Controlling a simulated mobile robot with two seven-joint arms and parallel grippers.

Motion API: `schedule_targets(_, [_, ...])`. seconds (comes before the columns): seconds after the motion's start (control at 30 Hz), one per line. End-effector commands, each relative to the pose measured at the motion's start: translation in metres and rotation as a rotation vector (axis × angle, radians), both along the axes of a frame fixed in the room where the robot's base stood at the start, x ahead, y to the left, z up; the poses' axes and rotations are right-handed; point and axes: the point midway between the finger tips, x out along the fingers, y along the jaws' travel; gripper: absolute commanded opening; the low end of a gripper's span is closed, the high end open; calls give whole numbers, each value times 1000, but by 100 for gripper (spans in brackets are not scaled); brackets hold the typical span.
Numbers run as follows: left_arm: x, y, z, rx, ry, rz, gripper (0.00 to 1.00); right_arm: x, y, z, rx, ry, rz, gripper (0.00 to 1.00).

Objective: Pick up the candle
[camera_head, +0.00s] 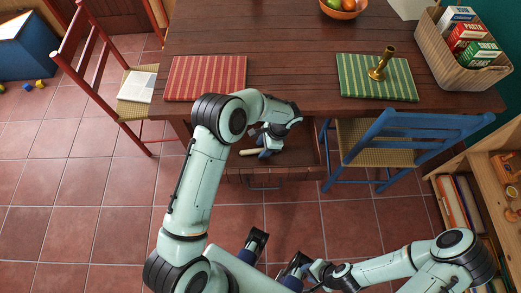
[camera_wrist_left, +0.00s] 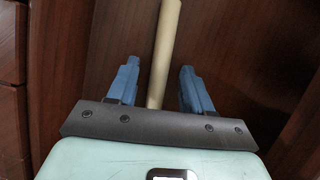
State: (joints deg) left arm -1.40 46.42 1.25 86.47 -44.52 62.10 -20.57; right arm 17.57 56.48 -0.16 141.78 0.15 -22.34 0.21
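The candle is a plain cream stick. In the head view its end (camera_head: 250,152) shows in the open drawer (camera_head: 265,178) under the table, beside my left gripper (camera_head: 262,143). In the left wrist view the candle (camera_wrist_left: 166,40) runs up the picture between the two blue fingers of my left gripper (camera_wrist_left: 158,67). The fingers are apart, with a gap on each side of the candle. Part of the candle is hidden by my gripper in the head view. My right gripper (camera_head: 276,254) is open and empty, low over the floor.
The wooden table (camera_head: 290,60) stands above the drawer. On it are a red mat (camera_head: 205,78), a green mat with a brass candlestick (camera_head: 381,66), a fruit bowl (camera_head: 342,10) and a basket of boxes (camera_head: 450,65). A blue chair (camera_head: 410,124) stands right of the drawer, a red chair (camera_head: 85,60) left.

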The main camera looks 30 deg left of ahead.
Motion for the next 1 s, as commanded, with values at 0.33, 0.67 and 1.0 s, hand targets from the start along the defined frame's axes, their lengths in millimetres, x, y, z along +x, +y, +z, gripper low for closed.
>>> schedule_targets(0.33, [0,0,1,0,0,0,0,0,0,0,0,0,0,35])
schedule_targets(0.67, [1,-1,13,0,-3,0,0,0,0,1,0,1,0,35])
schedule_targets(1.0, [1,-1,92,-1,-7,-1,0,-1,0,7,0,6,1,35])
